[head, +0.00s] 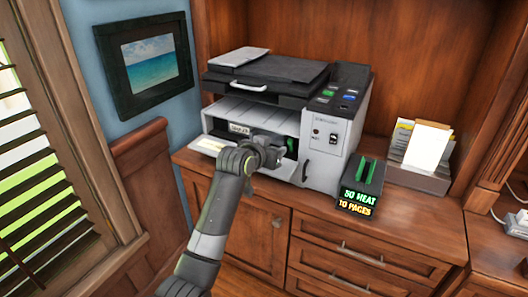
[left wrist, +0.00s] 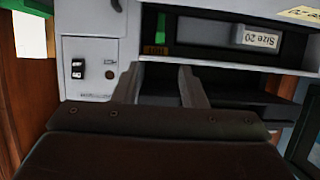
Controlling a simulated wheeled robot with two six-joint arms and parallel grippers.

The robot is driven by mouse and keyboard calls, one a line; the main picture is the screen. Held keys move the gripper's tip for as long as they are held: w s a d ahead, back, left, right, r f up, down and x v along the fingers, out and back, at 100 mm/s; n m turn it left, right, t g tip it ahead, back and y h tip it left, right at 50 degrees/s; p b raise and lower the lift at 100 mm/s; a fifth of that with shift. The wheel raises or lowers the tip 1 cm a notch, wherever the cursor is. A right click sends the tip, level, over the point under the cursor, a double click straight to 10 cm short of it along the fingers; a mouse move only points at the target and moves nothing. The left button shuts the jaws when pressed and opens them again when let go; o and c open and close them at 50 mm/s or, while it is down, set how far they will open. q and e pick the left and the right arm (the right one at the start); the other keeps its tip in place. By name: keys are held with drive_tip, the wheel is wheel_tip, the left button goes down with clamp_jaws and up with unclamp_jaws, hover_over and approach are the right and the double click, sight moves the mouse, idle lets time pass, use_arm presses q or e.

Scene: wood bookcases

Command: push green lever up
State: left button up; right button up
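The printer (head: 328,150) stands on a wooden cabinet with its front bay open. The green lever (head: 291,146) shows as a small green patch inside the bay, at its right side. In the left wrist view the green lever (left wrist: 188,32) is a bright green bar in the dark recess. My left gripper (left wrist: 160,82) is open and empty, its two fingers pointing into the bay. The lever lies beyond the fingertips, with no contact visible. In the head view my left gripper (head: 276,145) is at the bay's right part and partly hides it. My right gripper is not in view.
The printer's side panel (left wrist: 91,62) has switches. A black box (head: 361,187) with green parts and a "50 HEAT 10 PAGES" display stands right of the printer. A paper holder (head: 418,174) is further right.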

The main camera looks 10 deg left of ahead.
use_arm(q)
drive_tip(key=shift+v, duration=2.6)
